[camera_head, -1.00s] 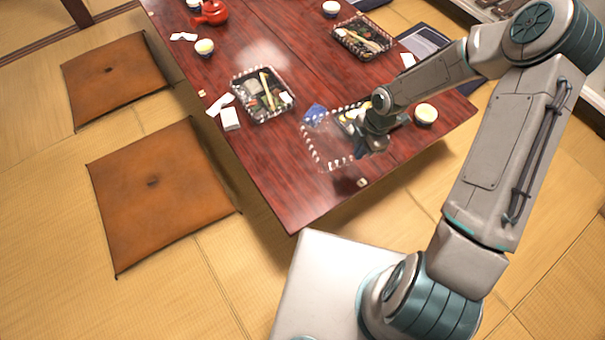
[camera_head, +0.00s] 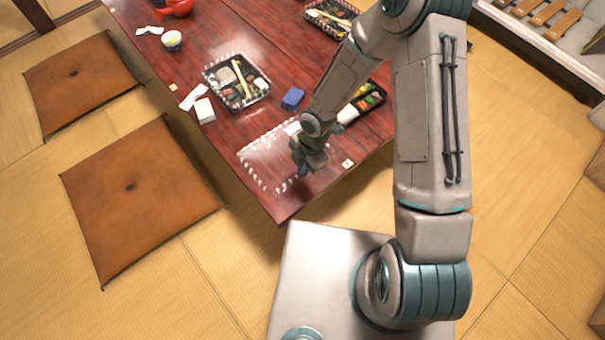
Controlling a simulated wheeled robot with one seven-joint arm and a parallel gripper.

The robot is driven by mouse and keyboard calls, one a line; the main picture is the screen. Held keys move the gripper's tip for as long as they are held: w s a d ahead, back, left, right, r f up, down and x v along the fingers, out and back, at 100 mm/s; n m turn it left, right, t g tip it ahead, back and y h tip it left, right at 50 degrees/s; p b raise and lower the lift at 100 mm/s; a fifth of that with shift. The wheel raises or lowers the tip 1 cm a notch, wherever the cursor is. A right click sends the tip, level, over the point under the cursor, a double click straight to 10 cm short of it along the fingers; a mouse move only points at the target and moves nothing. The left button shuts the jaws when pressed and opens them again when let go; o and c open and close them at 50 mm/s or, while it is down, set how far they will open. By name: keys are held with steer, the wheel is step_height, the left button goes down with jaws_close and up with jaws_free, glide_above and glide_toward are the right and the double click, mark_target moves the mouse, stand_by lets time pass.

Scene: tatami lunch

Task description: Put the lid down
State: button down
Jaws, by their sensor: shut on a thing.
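The lid (camera_head: 262,160) is a clear, see-through tray cover with a white dashed rim. It is over the near end of the dark red table (camera_head: 235,135), left of my gripper. My gripper (camera_head: 303,170) is shut on the lid's right side. I cannot tell whether the lid touches the table top or is just above it. My arm hides part of the lid's right edge and the gripper's fingertips are hard to make out.
An open bento (camera_head: 372,98) lies right of my arm, partly hidden by it. Another bento (camera_head: 237,82), a blue packet (camera_head: 293,98) and white napkins (camera_head: 205,110) lie farther back. Brown cushions (camera_head: 135,190) lie on the floor at left. The table's near corner is bare.

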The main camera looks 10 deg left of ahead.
steer(key=shift+f+b, duration=0.7)
steer(key=shift+f, duration=1.25)
steer(key=shift+f, duration=0.1)
steer(key=shift+f, duration=0.15)
steer(key=c, duration=1.6)
jaws_free()
